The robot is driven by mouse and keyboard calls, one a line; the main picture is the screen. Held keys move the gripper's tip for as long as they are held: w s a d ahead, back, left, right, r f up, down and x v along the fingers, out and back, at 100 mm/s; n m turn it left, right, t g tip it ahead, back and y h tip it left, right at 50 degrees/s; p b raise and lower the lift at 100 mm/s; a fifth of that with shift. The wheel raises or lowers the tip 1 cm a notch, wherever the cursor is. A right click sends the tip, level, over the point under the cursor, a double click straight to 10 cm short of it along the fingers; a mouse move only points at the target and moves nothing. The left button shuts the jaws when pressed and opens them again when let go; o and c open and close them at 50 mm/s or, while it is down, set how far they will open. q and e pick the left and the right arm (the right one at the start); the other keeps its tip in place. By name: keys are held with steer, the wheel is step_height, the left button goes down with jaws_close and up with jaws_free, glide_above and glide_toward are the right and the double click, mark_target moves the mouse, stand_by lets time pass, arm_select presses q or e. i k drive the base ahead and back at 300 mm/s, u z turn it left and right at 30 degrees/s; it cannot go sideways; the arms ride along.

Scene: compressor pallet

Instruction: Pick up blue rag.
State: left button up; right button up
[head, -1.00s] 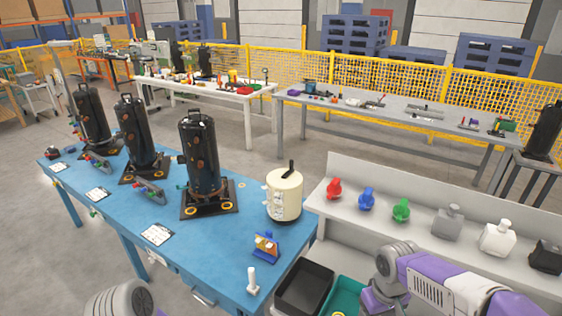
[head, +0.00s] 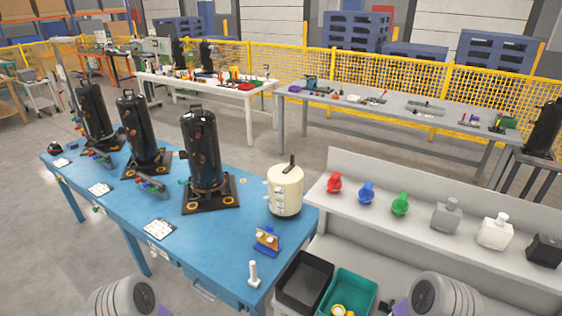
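The blue rag (head: 366,194) is a small bunched blue shape on the white shelf (head: 420,197) at the right. It sits between a red rag (head: 334,183) and a green rag (head: 400,204), apart from both, and nothing covers it. Neither of my grippers shows in the head view. Only grey and purple links of my arms reach in at the bottom edge, at the lower left and lower right, well below the rag.
Grey, white and black bottles (head: 494,233) stand right of the rags. A black bin (head: 304,283) and a teal bin (head: 348,289) sit below the shelf. The blue table (head: 120,210) carries black compressors (head: 203,150) and a cream canister (head: 285,190).

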mark_target(71, 145)
steer(key=u, duration=1.4)
